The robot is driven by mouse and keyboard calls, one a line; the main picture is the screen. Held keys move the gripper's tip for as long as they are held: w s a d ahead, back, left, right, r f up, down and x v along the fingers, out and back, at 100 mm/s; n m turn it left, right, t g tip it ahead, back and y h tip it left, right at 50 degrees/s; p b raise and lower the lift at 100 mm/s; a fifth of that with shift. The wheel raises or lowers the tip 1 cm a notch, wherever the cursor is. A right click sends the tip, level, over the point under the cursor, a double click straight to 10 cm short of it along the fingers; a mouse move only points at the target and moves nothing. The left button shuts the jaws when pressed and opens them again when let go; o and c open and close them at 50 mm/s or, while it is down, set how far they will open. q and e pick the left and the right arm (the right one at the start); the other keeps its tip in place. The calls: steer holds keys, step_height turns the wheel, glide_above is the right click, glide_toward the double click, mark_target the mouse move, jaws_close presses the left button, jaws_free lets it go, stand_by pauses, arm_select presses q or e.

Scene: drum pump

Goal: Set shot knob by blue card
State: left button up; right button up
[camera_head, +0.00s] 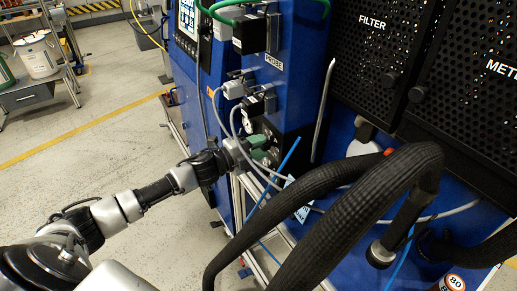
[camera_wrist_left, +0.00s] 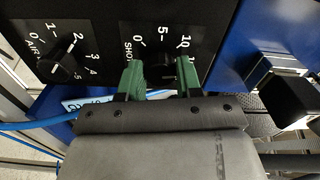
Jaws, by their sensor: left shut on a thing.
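My left gripper (camera_head: 258,149) reaches in from the left to the blue machine's lower front panel. In the left wrist view its two green fingers (camera_wrist_left: 160,78) stand on either side of the black shot knob (camera_wrist_left: 166,70), shut on it. The scale around this knob shows 0, 5, 10 and a partly covered number. The fingers hide part of the knob, and I cannot tell where its pointer stands. A pale blue card (camera_head: 301,196) hangs below the panel; its edge also shows in the left wrist view (camera_wrist_left: 86,103). Its writing is unreadable. My right gripper is not in view.
An air knob (camera_wrist_left: 60,66) with a 0 to 5 scale sits left of the shot knob. Thick black hoses (camera_head: 330,195) arch close at the right front. Grey plugs and cables (camera_head: 238,88) hang above my gripper. Open floor (camera_head: 95,150) lies to the left.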

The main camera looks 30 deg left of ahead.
arm_select(q)
steer(key=shift+m, duration=0.8)
steer(key=o, duration=0.9)
steer(key=shift+b+v, duration=1.4)
steer(key=shift+v, duration=4)
